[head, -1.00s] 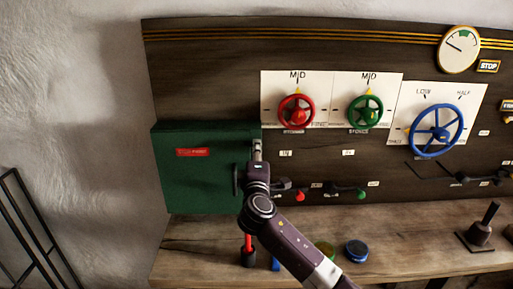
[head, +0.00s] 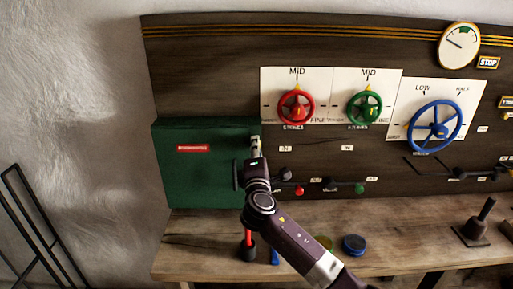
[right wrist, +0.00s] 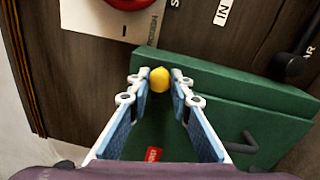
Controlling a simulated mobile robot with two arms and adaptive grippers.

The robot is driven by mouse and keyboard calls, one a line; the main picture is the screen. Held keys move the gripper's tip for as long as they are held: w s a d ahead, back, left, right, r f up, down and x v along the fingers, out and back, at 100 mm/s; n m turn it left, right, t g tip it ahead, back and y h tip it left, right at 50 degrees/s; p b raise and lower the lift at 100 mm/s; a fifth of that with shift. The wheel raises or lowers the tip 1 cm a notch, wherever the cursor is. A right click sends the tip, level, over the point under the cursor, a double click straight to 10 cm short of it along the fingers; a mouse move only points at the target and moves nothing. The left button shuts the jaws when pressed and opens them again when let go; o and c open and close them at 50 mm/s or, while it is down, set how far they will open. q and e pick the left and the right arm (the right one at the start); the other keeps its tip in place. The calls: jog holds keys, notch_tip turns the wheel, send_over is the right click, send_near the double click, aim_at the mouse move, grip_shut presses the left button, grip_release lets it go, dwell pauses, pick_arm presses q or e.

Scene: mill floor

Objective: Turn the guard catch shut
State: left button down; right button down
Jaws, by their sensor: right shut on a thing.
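The green guard (head: 195,180) is a box-like cover at the left of the dark panel and looks closed. It also shows in the right wrist view (right wrist: 225,95). The guard catch (right wrist: 159,79) is a small yellow knob at the guard's edge. My right gripper (head: 256,143) is at the guard's upper right corner. In the right wrist view its two fingertips (right wrist: 158,84) are on either side of the catch, shut on it. The fingers hide most of the catch in the head view. My left gripper is not in view.
A dark handle (head: 236,175) sticks out of the guard near the gripper. Red (head: 297,107), green (head: 365,107) and blue (head: 435,127) handwheels are on the panel to the right. A wooden bench (head: 410,235) below carries several small things.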

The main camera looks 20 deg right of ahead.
jog(key=c, duration=1.7)
grip_release()
jog(key=shift+a, duration=0.1)
jog(key=shift+c, duration=0.2)
jog(key=shift+f, duration=0.1)
jog(key=v, duration=1.2)
